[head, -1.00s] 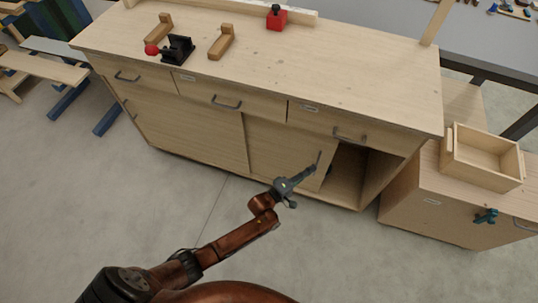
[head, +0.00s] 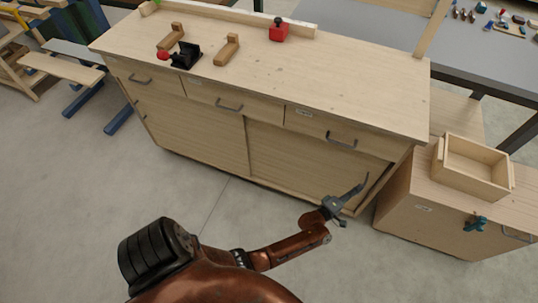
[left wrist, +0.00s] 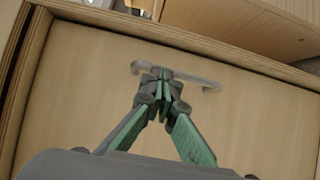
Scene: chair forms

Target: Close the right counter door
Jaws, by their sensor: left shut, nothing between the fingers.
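Nothing shows between the fingers; exact contact is unclear. My right gripper is out of view.
The counter top (head: 300,75) holds a red block (head: 279,31), a black clamp (head: 186,56) and wooden pieces. A low cabinet (head: 425,212) with an open wooden box (head: 472,167) stands close at the right. The floor (head: 90,200) in front at the left is clear.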

